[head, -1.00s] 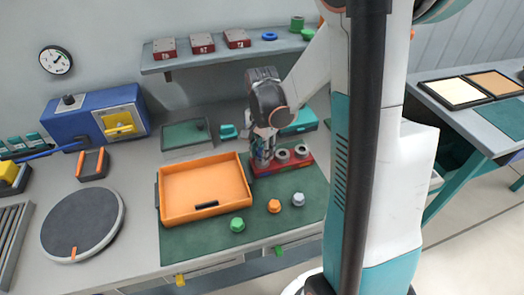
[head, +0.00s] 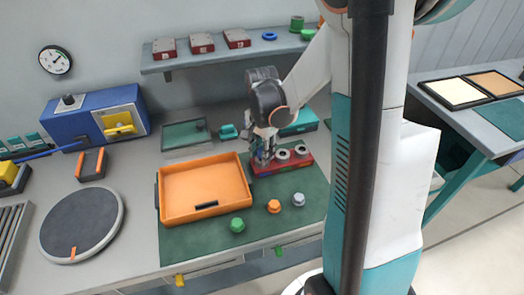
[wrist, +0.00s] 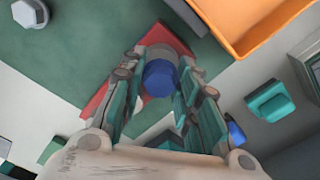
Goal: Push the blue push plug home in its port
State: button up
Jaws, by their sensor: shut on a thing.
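The blue push plug (wrist: 159,78) sits between my gripper's two fingers in the wrist view. My gripper (wrist: 158,88) is shut on it. The red port block (head: 291,160) stands on the green mat, with two grey ring-shaped ports showing right of my gripper. In the head view my gripper (head: 262,158) is at the block's left end, pointing down, and hides that end and the plug. Parts of the red block (wrist: 178,38) show behind the fingers in the wrist view. How deep the plug sits in its port is hidden.
An orange tray (head: 180,215) lies just left of the block. Green (head: 237,225), orange (head: 274,206) and white (head: 299,199) plugs stand on the mat (head: 260,235) in front. A teal box (head: 300,122) is behind, under a shelf (head: 220,56).

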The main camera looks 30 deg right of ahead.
jog(key=shift+f, duration=0.25)
jog(key=o, duration=1)
jog(key=shift+c, duration=0.2)
